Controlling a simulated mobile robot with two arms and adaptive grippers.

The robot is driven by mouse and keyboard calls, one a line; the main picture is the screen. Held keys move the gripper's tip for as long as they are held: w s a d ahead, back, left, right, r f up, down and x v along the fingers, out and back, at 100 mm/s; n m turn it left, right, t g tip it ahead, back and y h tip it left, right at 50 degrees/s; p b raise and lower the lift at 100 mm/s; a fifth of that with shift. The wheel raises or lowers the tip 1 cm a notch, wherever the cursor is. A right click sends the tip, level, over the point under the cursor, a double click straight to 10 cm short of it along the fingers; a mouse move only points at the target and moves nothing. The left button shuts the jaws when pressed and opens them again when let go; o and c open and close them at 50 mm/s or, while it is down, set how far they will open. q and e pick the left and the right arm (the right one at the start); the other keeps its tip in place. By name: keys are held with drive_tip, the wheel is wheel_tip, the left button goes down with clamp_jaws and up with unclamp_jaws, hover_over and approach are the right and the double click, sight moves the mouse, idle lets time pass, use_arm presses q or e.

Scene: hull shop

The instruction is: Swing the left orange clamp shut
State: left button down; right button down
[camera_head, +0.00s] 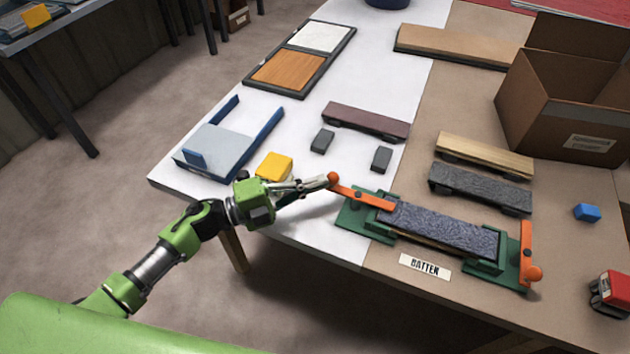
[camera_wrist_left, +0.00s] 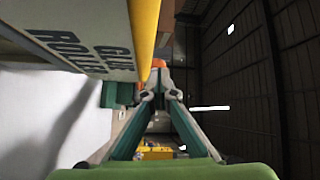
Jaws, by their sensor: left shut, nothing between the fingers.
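The left orange clamp (camera_head: 362,194) is a flat bar with a round knob at its outer end. It points out to the left from the green fixture (camera_head: 356,224), roughly in line with the grey batten, its inner end at the batten's left end. The speckled grey batten (camera_head: 443,229) lies in the fixture. My left gripper (camera_head: 322,184) is shut and empty, its tips at the knob; I cannot tell whether they touch. In the left wrist view the orange knob (camera_wrist_left: 158,63) shows just beyond the fingertips (camera_wrist_left: 160,95). My right gripper is out of view.
The right orange clamp (camera_head: 527,250) lies across the fixture's right end. A yellow block (camera_head: 274,166) and a blue-sided tray (camera_head: 217,148) stand left of the fixture. Grey blocks (camera_head: 382,158) and other strips lie behind it. A cardboard box (camera_head: 565,105) stands back right.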

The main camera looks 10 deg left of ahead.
use_arm(q)
drive_tip(key=shift+w+a+r, duration=0.1)
drive_tip(key=shift+w+r, duration=0.3)
drive_tip(key=shift+r, duration=0.05)
drive_tip(key=shift+s+a+f, duration=0.2)
drive_tip(key=shift+a, duration=0.2)
drive_tip(key=v, duration=1.1)
drive_tip(key=shift+s+f, duration=0.25)
drive_tip(key=shift+s, duration=0.05)
